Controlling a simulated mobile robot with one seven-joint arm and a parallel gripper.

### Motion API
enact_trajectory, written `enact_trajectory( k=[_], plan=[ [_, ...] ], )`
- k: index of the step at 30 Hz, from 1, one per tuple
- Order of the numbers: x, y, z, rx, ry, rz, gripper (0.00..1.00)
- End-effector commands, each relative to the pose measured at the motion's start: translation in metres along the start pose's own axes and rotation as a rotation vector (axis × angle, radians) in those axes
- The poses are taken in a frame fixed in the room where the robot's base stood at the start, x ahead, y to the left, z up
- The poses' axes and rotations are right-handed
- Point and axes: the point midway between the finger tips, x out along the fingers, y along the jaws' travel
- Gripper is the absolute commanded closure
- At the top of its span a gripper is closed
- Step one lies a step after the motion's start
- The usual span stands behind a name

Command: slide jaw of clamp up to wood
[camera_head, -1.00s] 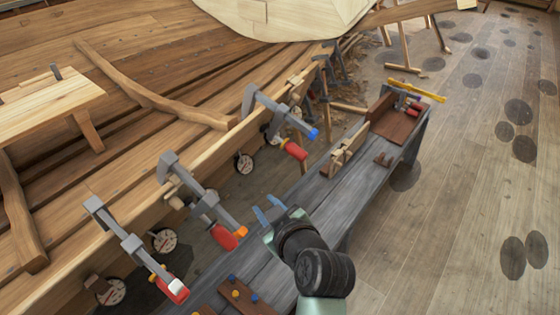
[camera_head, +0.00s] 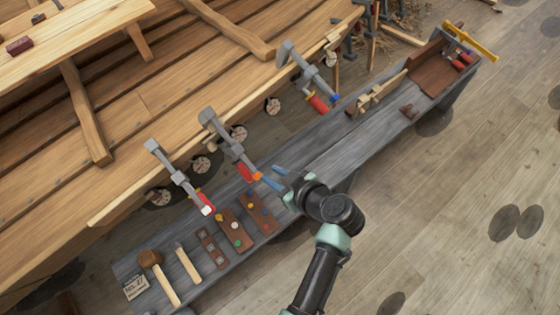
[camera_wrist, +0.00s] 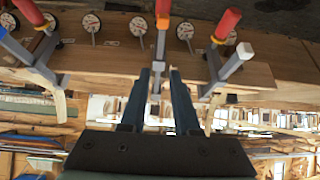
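Three grey bar clamps grip the hull's plank edge (camera_head: 128,208). The left clamp (camera_head: 172,170) has a white bar tip, the middle clamp (camera_head: 228,140) an orange tip, and the right clamp (camera_head: 305,68) a blue tip. Each has a red handle. My gripper (camera_head: 276,178) is just right of the middle clamp's orange tip. In the wrist view my gripper (camera_wrist: 159,72) is open, its two dark fingers apart. The middle clamp's bar (camera_wrist: 160,48) lines up with the gap between them. I cannot tell whether a finger touches it.
A grey bench (camera_head: 310,155) runs below the clamps. It carries a mallet (camera_head: 158,276), a chisel-like tool (camera_head: 187,262), brown boards with coloured pegs (camera_head: 232,229), a wooden plane-like piece (camera_head: 378,92) and a brown open box (camera_head: 434,68). Round dials (camera_head: 201,165) sit along the hull.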

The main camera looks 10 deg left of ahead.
Motion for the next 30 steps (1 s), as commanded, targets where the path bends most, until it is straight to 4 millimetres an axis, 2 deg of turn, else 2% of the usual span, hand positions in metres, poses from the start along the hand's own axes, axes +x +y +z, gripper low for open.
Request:
enact_trajectory(
  k=[8, 30],
  plan=[
    [0.023, 0.0, 0.003, -0.003, 0.0, -0.002, 0.7],
    [0.113, 0.0, 0.004, -0.004, 0.0, -0.001, 0.7]
  ],
)
